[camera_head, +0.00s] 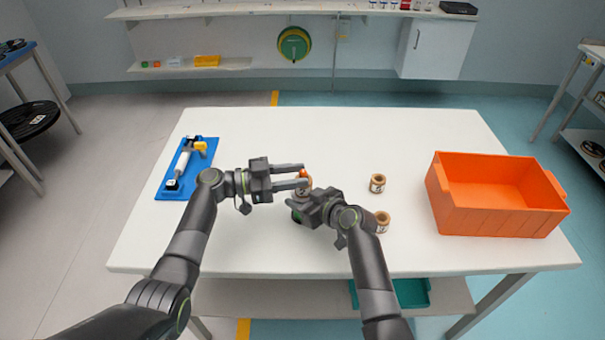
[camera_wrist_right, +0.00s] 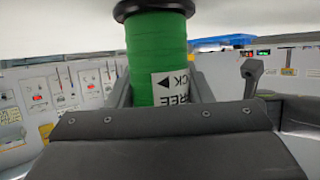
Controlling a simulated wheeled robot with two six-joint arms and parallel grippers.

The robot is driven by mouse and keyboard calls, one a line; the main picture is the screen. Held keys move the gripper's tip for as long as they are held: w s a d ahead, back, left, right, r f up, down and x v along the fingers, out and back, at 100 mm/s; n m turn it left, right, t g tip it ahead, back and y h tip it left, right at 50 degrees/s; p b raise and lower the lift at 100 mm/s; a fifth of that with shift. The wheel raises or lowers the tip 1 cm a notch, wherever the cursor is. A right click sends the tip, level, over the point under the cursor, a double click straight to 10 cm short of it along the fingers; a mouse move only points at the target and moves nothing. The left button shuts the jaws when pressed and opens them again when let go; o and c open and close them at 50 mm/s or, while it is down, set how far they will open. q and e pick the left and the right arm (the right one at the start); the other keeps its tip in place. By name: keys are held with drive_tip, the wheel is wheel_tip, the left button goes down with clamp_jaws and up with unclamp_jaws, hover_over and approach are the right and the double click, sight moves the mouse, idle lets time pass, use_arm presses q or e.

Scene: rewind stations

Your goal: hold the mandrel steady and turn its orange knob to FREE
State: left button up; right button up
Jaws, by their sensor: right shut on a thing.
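The mandrel stands upright near the middle of the table, its orange knob (camera_head: 303,174) on top and a tan roll shape just below it. In the right wrist view its green body (camera_wrist_right: 157,55) carries a white label with FREE and an arrow. My right gripper (camera_head: 296,206) is shut on the green body, low down. My left gripper (camera_head: 305,176) is open, its two fingers reaching right at knob height, with the knob between or just behind the tips. I cannot tell whether they touch it. The knob's pointing direction is too small to read.
Two tan rolls (camera_head: 377,183) (camera_head: 382,222) stand right of the mandrel. An orange bin (camera_head: 497,222) is at the table's right. A blue board (camera_head: 172,192) with a white roller lies at the left. The white table's (camera_head: 330,135) back half is clear.

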use_arm(q)
drive_tip(key=s+a, duration=0.1)
drive_tip(key=a, duration=0.8)
drive_tip(key=shift+s+a, duration=0.35)
drive_tip(key=shift+a, duration=0.05)
use_arm(e)
drive_tip(key=o, duration=1.2)
drive_tip(key=shift+s, duration=0.1)
